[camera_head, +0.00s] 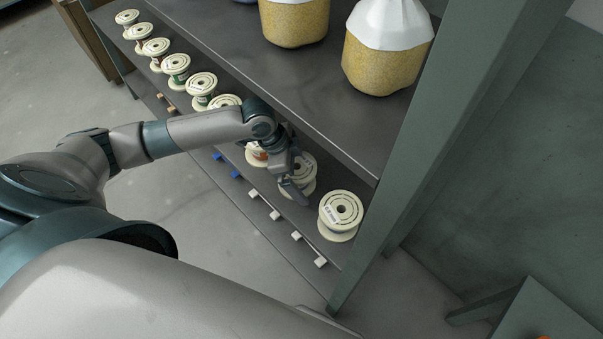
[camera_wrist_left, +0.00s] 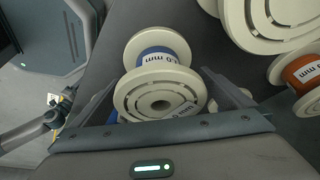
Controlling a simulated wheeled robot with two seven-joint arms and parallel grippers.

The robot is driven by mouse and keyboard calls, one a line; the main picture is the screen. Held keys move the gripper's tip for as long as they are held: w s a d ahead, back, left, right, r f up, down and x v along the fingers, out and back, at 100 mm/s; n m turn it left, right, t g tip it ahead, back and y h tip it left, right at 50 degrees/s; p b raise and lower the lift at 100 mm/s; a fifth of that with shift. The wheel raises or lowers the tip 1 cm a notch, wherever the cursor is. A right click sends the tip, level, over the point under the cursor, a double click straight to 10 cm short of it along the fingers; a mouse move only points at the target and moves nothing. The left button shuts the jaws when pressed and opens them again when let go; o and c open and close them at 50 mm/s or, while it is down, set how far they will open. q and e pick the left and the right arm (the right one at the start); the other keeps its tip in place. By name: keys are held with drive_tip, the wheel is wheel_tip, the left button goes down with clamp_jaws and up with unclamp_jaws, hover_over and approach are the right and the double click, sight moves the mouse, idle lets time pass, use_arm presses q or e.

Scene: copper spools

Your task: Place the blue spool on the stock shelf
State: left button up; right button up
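The blue spool (camera_wrist_left: 157,88) shows in the left wrist view, with off-white flanges, blue winding and a white label. My left gripper (camera_wrist_left: 172,95) has one finger on each side of its near flange. The fingertips are partly hidden, so I cannot tell whether they grip the spool. In the head view my left gripper (camera_head: 292,186) is over the shelf, in front of a pale spool (camera_head: 304,171); winding colours there are mostly hidden. The stock shelf (camera_head: 150,85) is dark grey and carries a row of spools. My right gripper is not in view.
An orange-wound spool (camera_wrist_left: 300,72) and a large pale spool flange (camera_wrist_left: 270,20) are close on the right. Another spool (camera_head: 341,212) stands near the green post (camera_head: 425,140). Large yellow-filled containers (camera_head: 385,60) stand on the upper shelf. Coloured tabs (camera_head: 217,156) line the front edge.

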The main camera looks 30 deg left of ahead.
use_arm(q)
drive_tip(key=shift+r, duration=0.1)
drive_tip(key=v, duration=0.6)
drive_tip(key=shift+a+r, duration=0.15)
drive_tip(key=shift+r, duration=0.15)
drive_tip(key=shift+s+a+r, duration=0.15)
drive_tip(key=shift+r, duration=0.3)
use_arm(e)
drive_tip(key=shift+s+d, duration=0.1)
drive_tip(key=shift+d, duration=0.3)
